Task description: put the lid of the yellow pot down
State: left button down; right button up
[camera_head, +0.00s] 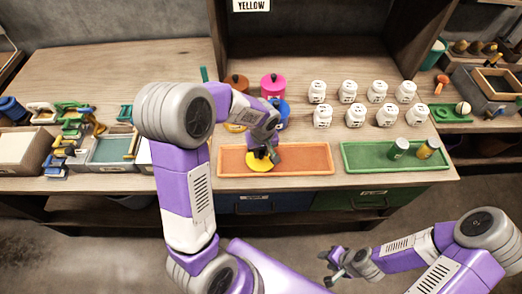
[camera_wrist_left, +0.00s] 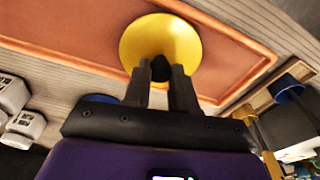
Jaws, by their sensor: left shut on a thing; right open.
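The yellow lid (camera_head: 259,167) is over the orange tray (camera_head: 310,161) on the workbench, near the tray's left half. My left gripper (camera_head: 266,156) is shut on its dark knob. In the left wrist view the lid (camera_wrist_left: 160,40) shows as a yellow disc with the orange tray (camera_wrist_left: 75,30) behind it, and the fingers (camera_wrist_left: 160,75) close around the knob. I cannot tell whether the lid touches the tray. The yellow pot (camera_head: 235,127) is mostly hidden behind my left arm. My right gripper (camera_head: 334,272) is open and empty, low in front of the bench.
Pink (camera_head: 273,87), brown and blue pots stand behind the orange tray. Several white jars (camera_head: 348,91) stand to the right. Clamps and bins crowd the left.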

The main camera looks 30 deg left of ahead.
aim_at(262, 162)
pick_arm(q)
jog(key=c, duration=0.9)
grip_release()
jog(key=shift+f, duration=0.1)
jog(key=shift+r, duration=0.2)
jog(key=r+p, duration=0.1)
jog(key=r, duration=0.3)
jog(key=r+p, duration=0.1)
jog(key=r, duration=0.3)
jog(key=s+d+r+p, duration=0.1)
jog(key=r, duration=0.2)
jog(key=shift+r, duration=0.4)
